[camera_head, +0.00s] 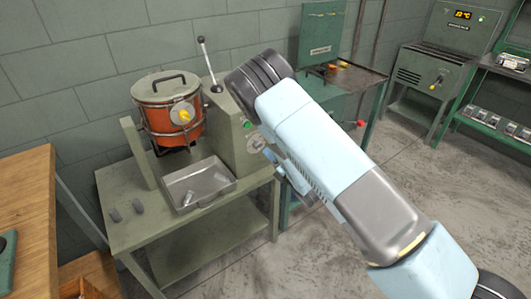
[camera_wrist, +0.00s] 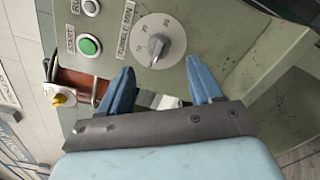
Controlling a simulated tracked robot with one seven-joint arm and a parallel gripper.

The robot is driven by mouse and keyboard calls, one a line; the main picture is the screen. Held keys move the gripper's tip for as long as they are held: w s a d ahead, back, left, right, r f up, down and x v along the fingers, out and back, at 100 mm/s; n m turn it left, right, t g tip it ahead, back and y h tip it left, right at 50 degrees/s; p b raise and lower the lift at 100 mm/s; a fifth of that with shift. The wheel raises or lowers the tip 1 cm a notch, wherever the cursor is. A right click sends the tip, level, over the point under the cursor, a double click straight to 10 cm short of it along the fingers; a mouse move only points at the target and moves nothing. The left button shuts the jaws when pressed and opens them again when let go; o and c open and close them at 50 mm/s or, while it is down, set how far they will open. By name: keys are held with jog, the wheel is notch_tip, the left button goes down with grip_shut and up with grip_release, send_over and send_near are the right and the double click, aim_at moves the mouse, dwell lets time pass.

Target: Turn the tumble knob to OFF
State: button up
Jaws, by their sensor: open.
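The tumble knob (camera_wrist: 157,46) is a grey knob on a round white dial marked "TUMBLE MIN" with numbers. It sits on the grey-green machine panel (camera_wrist: 205,18), and its exact setting is too small to read. My gripper (camera_wrist: 162,72) is open and empty. Its two blue fingers point toward the panel and straddle the area just below the dial in the wrist view, apart from the knob. In the head view the dial (camera_head: 254,143) shows on the front of the machine housing, just left of my gripper (camera_head: 269,156), which is partly hidden by my arm.
A green START button (camera_wrist: 89,46) and a RUN lamp (camera_wrist: 90,7) sit beside the dial. The orange drum (camera_head: 160,122) with a yellow knob (camera_head: 184,116), a lever (camera_head: 207,65) and a metal tray (camera_head: 205,170) stand left of the panel. Open floor (camera_head: 250,268) lies in front.

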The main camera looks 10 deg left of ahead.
jog(key=v, duration=0.6)
jog(key=shift+s+d, duration=0.2)
jog(key=shift+d, duration=0.1)
jog(key=w+d+r+m+t+h, duration=0.2)
jog(key=w+d+r+m+h, duration=0.6)
jog(key=r+m, duration=0.35)
jog(key=d+r+m+g+h, duration=0.2)
jog(key=d+r+m, duration=0.6)
jog(key=d+r, duration=0.45)
jog(key=s+d+r+m+g+h, duration=0.1)
jog(key=s+d+r+m, duration=0.35)
jog(key=s, duration=0.35)
jog(key=s+d+r+m+g+h, duration=0.1)
jog(key=s+d+r+m+g, duration=0.15)
jog(key=s+d+r, duration=0.4)
jog(key=s+d+r+m+g+h, duration=0.1)
jog(key=s+r+m, duration=0.3)
jog(key=s, duration=0.5)
jog(key=s+d+r+m+g, duration=0.1)
jog(key=s+d+m, duration=0.1)
jog(key=s, duration=0.9)
jog(key=shift+s+m+g+h, duration=0.3)
jog(key=shift+m+g, duration=0.05)
jog(key=shift+m, duration=0.4)
